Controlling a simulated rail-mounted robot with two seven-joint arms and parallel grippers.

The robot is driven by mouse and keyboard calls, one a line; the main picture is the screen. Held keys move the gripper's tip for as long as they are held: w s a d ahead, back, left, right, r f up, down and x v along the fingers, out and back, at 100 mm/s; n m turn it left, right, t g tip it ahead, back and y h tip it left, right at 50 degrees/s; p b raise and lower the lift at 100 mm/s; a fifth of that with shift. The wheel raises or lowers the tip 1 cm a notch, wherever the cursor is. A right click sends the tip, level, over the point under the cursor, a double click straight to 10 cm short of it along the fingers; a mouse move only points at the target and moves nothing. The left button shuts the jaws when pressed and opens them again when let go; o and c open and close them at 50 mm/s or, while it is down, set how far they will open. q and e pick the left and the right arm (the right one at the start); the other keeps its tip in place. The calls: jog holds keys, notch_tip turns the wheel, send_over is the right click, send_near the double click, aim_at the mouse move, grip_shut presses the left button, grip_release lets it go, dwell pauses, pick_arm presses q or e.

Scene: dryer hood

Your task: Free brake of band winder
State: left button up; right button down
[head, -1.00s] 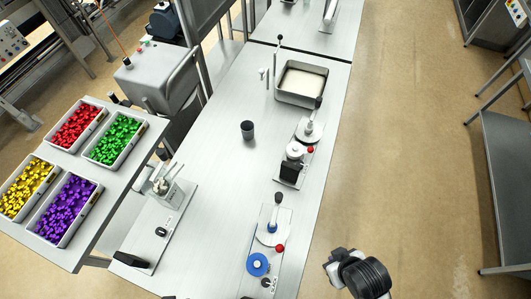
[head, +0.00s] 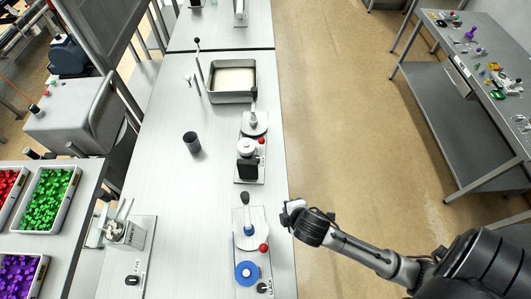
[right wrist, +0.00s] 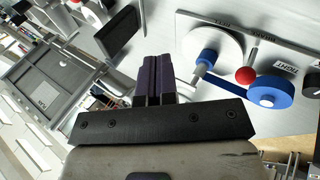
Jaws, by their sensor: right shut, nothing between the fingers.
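The far unit (head: 252,140) has an upright lever, a white roll and a black block. My right gripper (head: 288,213) is shut and empty beside the near unit, at the bench's right edge; its dark fingers (right wrist: 155,80) are together. My left gripper is out of view.
A dark cup (head: 192,142) and a metal tray (head: 231,97) stand on the bench. A small press-like device (head: 126,233) is at the left. Bins of coloured pieces (head: 45,200) lie farther left. Free floor lies right of the bench, before a parts table (head: 495,75).

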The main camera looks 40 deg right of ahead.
aim_at(262, 140)
pick_arm(q)
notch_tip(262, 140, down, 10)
jog(key=b, duration=0.7)
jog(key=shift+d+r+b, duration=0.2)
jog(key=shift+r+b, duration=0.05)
jog(key=shift+b, duration=0.1)
pick_arm(e)
jog(key=w+d+f+n+t, duration=0.2)
jog(key=w+d+f+n, duration=0.1)
jog(key=w+n, duration=0.2)
jog(key=w+d+f+n+t+h, duration=0.1)
jog(key=w+d+f+n, duration=0.2)
jog(key=w+n, duration=0.3)
jog(key=w+d+f+n+t, duration=0.2)
jog(key=w+d+n, duration=0.3)
jog(key=n, duration=0.4)
jog(key=shift+w+d+f+t+h, duration=0.15)
jog(key=shift+d+f+t+h, duration=0.15)
jog(key=shift+f, duration=0.2)
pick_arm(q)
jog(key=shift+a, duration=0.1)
